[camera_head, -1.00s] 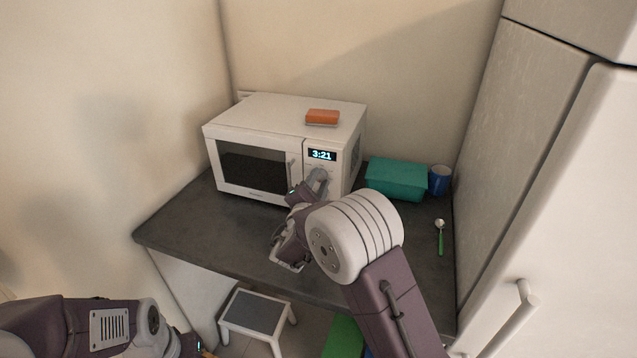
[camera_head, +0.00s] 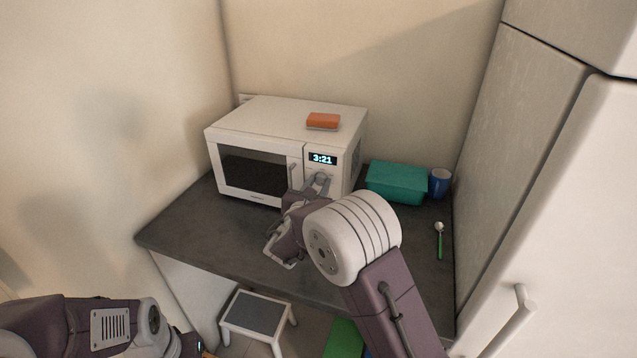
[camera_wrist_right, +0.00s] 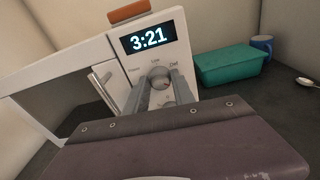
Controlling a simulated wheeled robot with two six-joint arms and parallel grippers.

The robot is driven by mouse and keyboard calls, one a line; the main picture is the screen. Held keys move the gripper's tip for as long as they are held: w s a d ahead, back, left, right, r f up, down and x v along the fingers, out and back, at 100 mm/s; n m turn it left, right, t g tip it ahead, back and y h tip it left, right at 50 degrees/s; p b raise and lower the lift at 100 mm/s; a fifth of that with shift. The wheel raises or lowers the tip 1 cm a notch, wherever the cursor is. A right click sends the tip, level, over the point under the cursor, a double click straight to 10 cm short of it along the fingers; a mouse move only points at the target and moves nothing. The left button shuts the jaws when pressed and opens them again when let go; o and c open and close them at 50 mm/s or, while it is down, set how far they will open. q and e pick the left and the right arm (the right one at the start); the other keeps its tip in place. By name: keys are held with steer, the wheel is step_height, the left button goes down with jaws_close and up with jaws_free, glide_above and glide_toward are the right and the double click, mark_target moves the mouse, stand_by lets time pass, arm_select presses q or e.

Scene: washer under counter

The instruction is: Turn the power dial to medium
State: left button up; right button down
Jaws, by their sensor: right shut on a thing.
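The white microwave (camera_head: 255,125) stands on the dark counter, its display reading 3:21. The dial (camera_wrist_right: 160,77) is a round grey knob below the display, with small labels around it that look like "Low" above and "Def" to the right. My right gripper (camera_wrist_right: 160,84) is at the control panel, its two fingers on either side of the dial and shut on it. In the head view my right gripper (camera_head: 320,182) largely hides the dial and the lower panel. The dial's pointer is too small to read. Of my left side, only arm parts show at lower left.
An orange sponge-like block (camera_head: 323,121) lies on top of the microwave. A green box (camera_head: 397,182), a blue mug (camera_head: 439,181) and a green-handled spoon (camera_head: 440,240) are on the counter to the right. A step stool (camera_head: 256,312) stands below; a fridge (camera_head: 560,200) bounds the right.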

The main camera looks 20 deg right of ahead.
steer(key=shift+n, duration=0.5)
stand_by(0.3)
steer(key=c, duration=1.1)
jaws_free()
steer(key=shift+o, duration=0.2)
steer(key=shift+s+a, duration=0.3)
steer(key=shift+s, duration=0.05)
steer(key=v, duration=0.8)
steer(key=shift+b, duration=0.45)
